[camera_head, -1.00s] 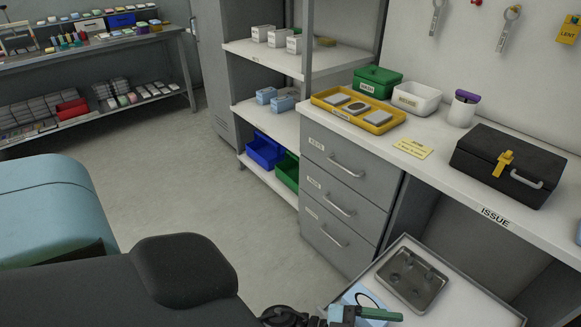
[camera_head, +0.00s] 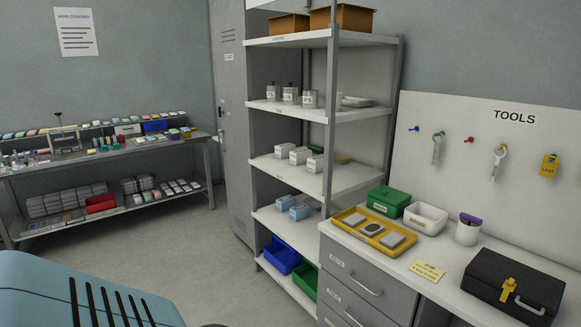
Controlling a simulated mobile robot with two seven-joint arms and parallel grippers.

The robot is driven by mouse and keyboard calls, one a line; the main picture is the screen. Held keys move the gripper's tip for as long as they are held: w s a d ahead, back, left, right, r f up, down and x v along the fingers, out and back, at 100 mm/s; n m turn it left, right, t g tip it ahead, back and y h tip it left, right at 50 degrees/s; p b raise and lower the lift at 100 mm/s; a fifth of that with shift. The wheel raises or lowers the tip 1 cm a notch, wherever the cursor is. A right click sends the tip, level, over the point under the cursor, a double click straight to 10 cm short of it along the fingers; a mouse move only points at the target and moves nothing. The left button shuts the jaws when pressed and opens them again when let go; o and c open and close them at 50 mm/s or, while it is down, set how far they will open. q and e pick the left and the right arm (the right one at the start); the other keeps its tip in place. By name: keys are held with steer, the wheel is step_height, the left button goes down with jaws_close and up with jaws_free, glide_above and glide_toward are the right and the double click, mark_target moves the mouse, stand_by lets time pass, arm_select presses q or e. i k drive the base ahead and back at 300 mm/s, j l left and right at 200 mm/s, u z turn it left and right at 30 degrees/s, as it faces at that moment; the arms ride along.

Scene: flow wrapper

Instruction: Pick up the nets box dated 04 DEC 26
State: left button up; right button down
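The nets box dated 04 DEC 26 cannot be told apart, as no date is legible. Small light-blue boxes (camera_head: 299,211) stand on a lower shelf of the grey rack, with more than one side by side. Small white boxes with dark labels (camera_head: 314,164) stand on the shelf above them. Their print is too small to read, so I cannot tell which kind is the nets. Neither my left nor my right gripper is in view.
A blue bin (camera_head: 282,254) and a green bin (camera_head: 305,280) sit on the lowest shelf. The counter right of the rack holds a yellow tray (camera_head: 346,224), a green box (camera_head: 388,201), a white bin (camera_head: 426,217) and a black toolbox (camera_head: 513,285). A stocked bench (camera_head: 190,143) stands far left. Floor between is clear.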

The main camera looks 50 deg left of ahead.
mark_target(298, 157)
steer(key=k, duration=1.25)
steer(key=u, duration=1.1)
steer(key=i+u, duration=0.35)
steer(key=i+l, duration=0.15)
steer(key=i, duration=0.75)
steer(key=i+l, duration=0.15)
steer(key=i, duration=0.75)
steer(key=i+l, duration=0.15)
steer(key=i, duration=0.8)
